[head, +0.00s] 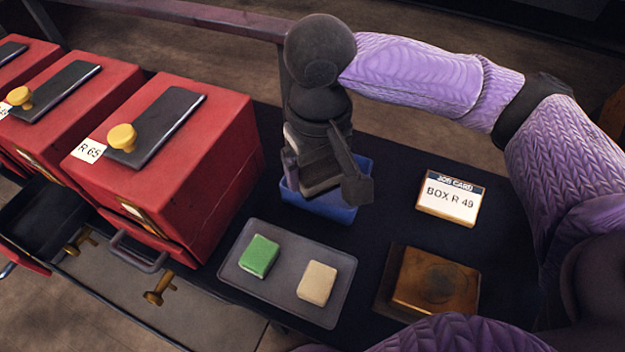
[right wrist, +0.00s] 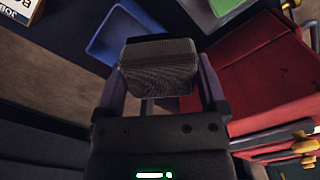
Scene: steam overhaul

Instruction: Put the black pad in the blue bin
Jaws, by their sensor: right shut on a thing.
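My right gripper (head: 326,178) is shut on the black pad, a dark ribbed block that shows between the fingers in the right wrist view (right wrist: 158,68). The gripper and pad are in front of the blue bin (head: 337,210) in the head view and hide much of it. In the right wrist view, the blue bin (right wrist: 112,32) lies beyond the pad, and its visible floor looks bare. The pad appears held above the bin; how far above is hard to tell. My left gripper is not in view.
A grey tray (head: 245,282) holds a green pad (head: 259,256) and a beige pad (head: 317,283). A job card (head: 449,196) reads BOX R 49. A brown block (head: 435,281) sits at right. Red boxes (head: 205,165) with dark lids stand at left, with an open drawer below.

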